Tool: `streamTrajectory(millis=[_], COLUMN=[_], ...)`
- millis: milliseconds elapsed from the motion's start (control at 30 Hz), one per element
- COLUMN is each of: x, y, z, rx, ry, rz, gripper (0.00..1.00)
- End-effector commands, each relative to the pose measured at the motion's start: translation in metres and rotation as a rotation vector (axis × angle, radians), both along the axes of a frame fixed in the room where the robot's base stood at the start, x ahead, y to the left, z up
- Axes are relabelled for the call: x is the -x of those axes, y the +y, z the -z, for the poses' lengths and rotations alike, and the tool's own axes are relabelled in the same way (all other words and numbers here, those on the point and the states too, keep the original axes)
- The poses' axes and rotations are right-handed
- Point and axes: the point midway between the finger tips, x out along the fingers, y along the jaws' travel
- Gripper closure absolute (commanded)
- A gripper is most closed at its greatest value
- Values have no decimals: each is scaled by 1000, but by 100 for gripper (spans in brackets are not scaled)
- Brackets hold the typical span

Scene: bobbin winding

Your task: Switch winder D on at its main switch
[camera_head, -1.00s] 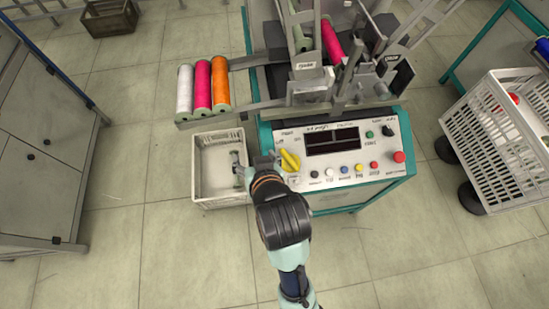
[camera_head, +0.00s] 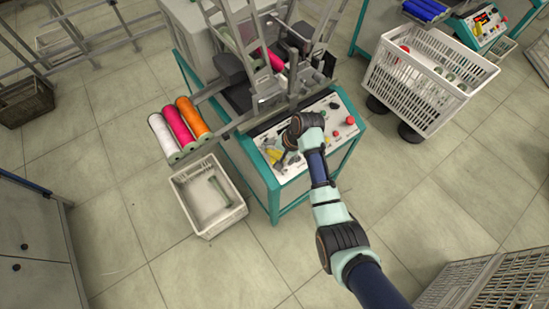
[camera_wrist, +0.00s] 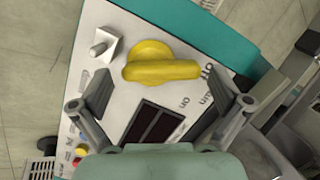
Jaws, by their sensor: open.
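The winder (camera_head: 262,185) has a white control panel with a teal frame. Its yellow rotary switch (camera_wrist: 160,65) shows large in the wrist view, on a round yellow base, its handle pointing right beside small "main" and "on" lettering. In the head view the switch (camera_head: 273,156) is partly hidden by my gripper (camera_head: 283,146). My gripper is open and empty in the wrist view (camera_wrist: 162,92). Its fingers lie to the left and right of the switch's lower side, with no contact visible. No letter D is readable.
A toggle (camera_wrist: 98,48) and a dark display (camera_wrist: 152,128) adjoin the switch. A red button (camera_head: 350,120) is on the panel's right. White, pink and orange spools (camera_head: 180,128) and a pale bin (camera_head: 208,205) stand left.

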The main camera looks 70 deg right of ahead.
Motion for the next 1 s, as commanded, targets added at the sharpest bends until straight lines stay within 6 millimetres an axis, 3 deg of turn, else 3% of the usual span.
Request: streamTrajectory(millis=[100,400,700,1000], x=[-6,-7,-7,-7], y=[0,0,0,0], z=[15,16,16,14], rx=[1,1,2,-15], ry=[0,-1,-1,-10], rz=[-1,-1,-1,36], gripper=[0,0,46,46])
